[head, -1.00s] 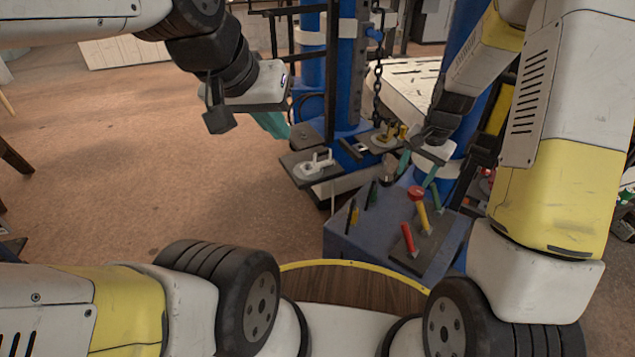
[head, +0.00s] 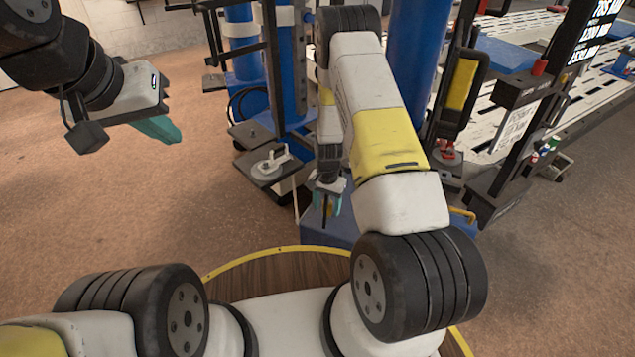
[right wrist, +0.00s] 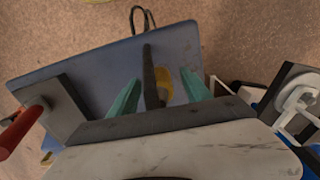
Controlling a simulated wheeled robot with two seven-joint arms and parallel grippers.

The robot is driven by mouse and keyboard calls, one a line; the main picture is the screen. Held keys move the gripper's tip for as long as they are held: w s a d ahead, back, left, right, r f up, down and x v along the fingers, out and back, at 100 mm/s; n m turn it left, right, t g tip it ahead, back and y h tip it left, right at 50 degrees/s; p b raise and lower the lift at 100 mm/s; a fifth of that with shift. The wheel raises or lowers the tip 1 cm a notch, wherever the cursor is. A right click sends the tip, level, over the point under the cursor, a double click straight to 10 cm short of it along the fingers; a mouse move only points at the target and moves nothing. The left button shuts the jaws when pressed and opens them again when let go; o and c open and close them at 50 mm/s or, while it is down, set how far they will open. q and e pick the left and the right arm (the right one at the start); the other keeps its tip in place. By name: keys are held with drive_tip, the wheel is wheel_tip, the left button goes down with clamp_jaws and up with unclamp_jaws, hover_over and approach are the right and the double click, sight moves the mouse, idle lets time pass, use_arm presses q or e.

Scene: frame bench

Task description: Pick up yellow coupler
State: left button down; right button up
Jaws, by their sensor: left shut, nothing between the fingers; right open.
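A yellow curved piece (right wrist: 164,90) shows in the right wrist view between my right fingers, partly hidden by a dark upright rod (right wrist: 151,72). I cannot tell for sure that it is the yellow coupler. Both are over the blue bench top (right wrist: 85,75). My right gripper (right wrist: 160,78) is open, its teal fingers on either side of the rod, with no clear contact. In the head view the right gripper (head: 327,203) points down over the blue bench, and my arm hides much of it. My left gripper (head: 168,130) is shut and empty at upper left, away from the bench.
A white fitting (head: 270,166) sits on a dark plate left of the bench. A red-handled tool (right wrist: 24,126) stands on a dark block at the left of the right wrist view. Blue posts (head: 288,75) and a slotted white table (head: 520,65) stand behind. Floor at left is clear.

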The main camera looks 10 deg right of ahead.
drive_tip(key=shift+f, duration=0.9)
drive_tip(key=shift+c, duration=0.3)
clamp_jaws()
drive_tip(key=shift+r, duration=0.15)
